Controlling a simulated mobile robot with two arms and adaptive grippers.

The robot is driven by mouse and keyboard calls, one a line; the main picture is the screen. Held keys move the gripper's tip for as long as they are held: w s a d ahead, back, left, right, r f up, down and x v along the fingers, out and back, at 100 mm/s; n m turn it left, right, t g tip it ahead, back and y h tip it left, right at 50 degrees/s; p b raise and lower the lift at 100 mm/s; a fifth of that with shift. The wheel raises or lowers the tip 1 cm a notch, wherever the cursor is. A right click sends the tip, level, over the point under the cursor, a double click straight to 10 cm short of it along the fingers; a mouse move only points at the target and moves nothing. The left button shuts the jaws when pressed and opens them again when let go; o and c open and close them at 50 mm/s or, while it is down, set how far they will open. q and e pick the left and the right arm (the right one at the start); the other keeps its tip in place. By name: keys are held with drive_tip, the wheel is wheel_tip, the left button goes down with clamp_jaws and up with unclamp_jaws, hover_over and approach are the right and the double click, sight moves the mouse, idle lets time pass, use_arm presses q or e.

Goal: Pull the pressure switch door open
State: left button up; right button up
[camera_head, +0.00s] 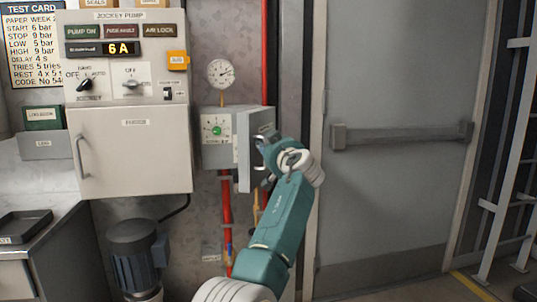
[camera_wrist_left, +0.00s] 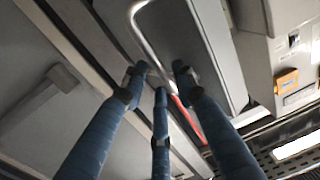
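The pressure switch (camera_head: 215,155) is a pale grey wall box with a green-centred dial, left of my arm in the head view. Its grey door (camera_head: 244,165) stands out from the box's right side and appears swung open. My left gripper (camera_head: 268,150) is at the door's right face, beside its handle, and partly hidden by my wrist. In the left wrist view, the silver bar handle (camera_wrist_left: 139,35) runs down from the grey door panel (camera_wrist_left: 195,40) toward my fingertips (camera_wrist_left: 160,78). The three fingers are spread apart around the handle's lower end; contact is unclear. My right gripper is not in view.
A jockey pump cabinet (camera_head: 130,155) hangs to the left, with a pressure gauge (camera_head: 221,73) above the switch. Red pipes (camera_head: 226,205) run along the wall. A grey door with a push bar (camera_head: 400,136) stands to the right. A motor (camera_head: 135,255) stands below the cabinet.

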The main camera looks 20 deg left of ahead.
use_arm(q)
wheel_tip(320, 180, up, 8)
drive_tip(key=shift+a, duration=0.2)
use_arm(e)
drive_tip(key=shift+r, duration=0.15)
use_arm(q)
wheel_tip(320, 180, down, 6)
drive_tip(key=s+d+g+p, duration=0.1)
drive_tip(key=s+d+p, duration=0.2)
drive_tip(key=d, duration=0.9)
drive_tip(key=shift+s+f, duration=0.3)
drive_tip(key=shift+f, duration=0.1)
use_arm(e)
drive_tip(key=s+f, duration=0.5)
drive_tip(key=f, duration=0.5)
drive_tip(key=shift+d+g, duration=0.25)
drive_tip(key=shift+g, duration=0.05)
